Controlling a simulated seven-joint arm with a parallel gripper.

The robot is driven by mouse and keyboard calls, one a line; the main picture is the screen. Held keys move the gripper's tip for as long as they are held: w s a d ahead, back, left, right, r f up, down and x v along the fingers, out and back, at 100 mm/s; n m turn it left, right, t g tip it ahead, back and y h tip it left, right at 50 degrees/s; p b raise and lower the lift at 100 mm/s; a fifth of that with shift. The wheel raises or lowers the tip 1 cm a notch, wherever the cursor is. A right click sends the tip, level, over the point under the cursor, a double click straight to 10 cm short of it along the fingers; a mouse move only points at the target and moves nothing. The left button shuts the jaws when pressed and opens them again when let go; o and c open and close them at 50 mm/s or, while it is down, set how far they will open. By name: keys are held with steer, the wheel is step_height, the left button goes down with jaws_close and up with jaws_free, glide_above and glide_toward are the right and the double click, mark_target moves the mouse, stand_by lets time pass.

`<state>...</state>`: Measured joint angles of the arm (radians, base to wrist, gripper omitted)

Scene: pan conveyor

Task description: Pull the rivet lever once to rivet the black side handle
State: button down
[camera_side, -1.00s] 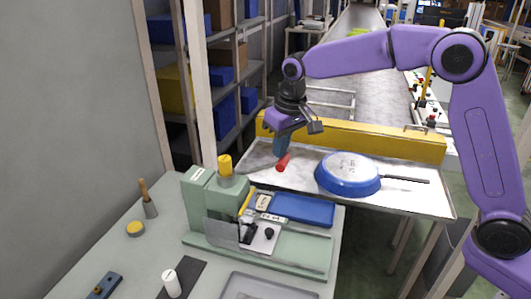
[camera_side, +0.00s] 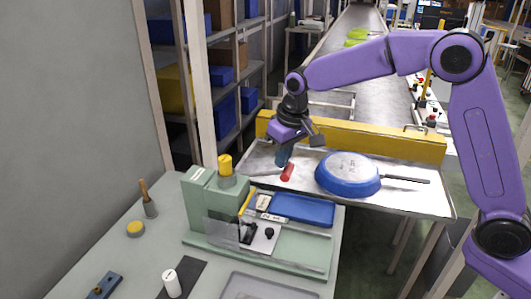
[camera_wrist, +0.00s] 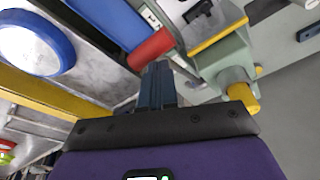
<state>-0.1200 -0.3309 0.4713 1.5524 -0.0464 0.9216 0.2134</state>
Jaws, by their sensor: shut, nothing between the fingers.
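The green rivet press (camera_side: 198,205) stands on the bench, with a yellow knob on top; it also shows in the wrist view (camera_wrist: 225,60). The red grip (camera_side: 287,172), seemingly the rivet lever's, is beside my fingertips; in the wrist view the red grip (camera_wrist: 152,48) is just ahead of them. My gripper (camera_side: 282,162) is shut and empty, pointing down at the grip. They look very close; contact cannot be told. A small black part (camera_side: 247,232), probably the side handle, sits in the press fixture; its outline is partly hidden.
A blue pan (camera_side: 345,180) lies upside down on the metal table behind the bench. A blue tray (camera_side: 303,210) is beside the press. A yellow rail (camera_side: 360,138) runs behind the pan. Lime-green items (camera_side: 357,36) are on the conveyor.

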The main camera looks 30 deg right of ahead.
mark_target(290, 170)
steer(key=shift+s+d+f, duration=0.2)
steer(key=shift+d+f, duration=0.05)
steer(key=shift+f, duration=0.45)
steer(key=shift+s+d+f, duration=0.2)
steer(key=shift+s+f, duration=0.05)
steer(key=shift+f, duration=0.45)
steer(key=shift+s+d+f, duration=0.2)
steer(key=shift+d+f, duration=0.05)
steer(key=shift+f, duration=0.45)
steer(key=shift+f, duration=0.1)
steer(key=shift+s+d+r, duration=0.1)
steer(key=shift+r, duration=3.85)
step_height(290, 170, up, 10)
steer(key=shift+s+d+r, duration=0.15)
steer(key=shift+s+d, duration=0.2)
